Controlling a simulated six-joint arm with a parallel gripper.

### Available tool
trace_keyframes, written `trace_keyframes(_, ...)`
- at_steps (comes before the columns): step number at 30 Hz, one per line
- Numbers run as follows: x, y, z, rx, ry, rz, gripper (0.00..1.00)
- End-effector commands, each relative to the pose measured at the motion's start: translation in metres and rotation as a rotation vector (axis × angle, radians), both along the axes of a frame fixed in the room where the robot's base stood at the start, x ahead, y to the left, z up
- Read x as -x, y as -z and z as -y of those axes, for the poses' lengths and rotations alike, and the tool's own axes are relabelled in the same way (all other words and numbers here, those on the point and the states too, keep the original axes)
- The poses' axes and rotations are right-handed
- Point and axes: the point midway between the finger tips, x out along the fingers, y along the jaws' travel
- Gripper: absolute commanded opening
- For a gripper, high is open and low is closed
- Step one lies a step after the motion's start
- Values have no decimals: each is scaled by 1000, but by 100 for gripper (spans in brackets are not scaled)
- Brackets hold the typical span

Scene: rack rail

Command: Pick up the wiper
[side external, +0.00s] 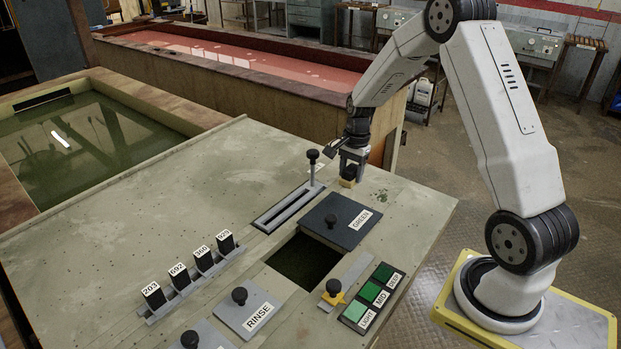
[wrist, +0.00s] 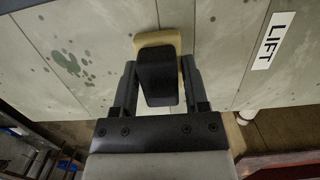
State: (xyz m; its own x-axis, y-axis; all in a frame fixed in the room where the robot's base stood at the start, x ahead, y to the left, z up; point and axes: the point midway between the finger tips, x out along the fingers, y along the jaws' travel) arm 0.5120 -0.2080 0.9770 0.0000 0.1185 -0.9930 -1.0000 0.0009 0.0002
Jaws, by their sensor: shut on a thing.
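The wiper is a tan block (side external: 348,182) with a dark upright handle (wrist: 158,75) that shows in the wrist view, its pale base (wrist: 158,39) behind it. My gripper (side external: 352,161) points down over the far right part of the bench. In the wrist view my gripper (wrist: 157,82) has a finger on each side of the handle and is shut on it. The wiper is at or just above the bench top; I cannot tell whether it touches.
The bench top (side external: 150,210) is mostly clear at left. A slotted rail with a knobbed lever (side external: 313,165), the GREEN lid (side external: 340,218), an open well (side external: 305,262), the RINSE lid (side external: 248,308) and a rack of numbered black tags (side external: 190,276) lie nearby. A LIFT label (wrist: 272,41) shows.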

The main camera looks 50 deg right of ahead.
Motion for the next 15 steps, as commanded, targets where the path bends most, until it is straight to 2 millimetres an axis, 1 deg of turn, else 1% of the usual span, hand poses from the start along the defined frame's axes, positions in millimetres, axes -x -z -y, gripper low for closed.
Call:
trace_keyframes(8, 0, -3, 0, 0, 0, 1, 0)
trace_keyframes(11, -1, -8, 0, 0, 0, 2, 0)
trace_keyframes(15, -1, -20, 0, 0, -1, 3, 0)
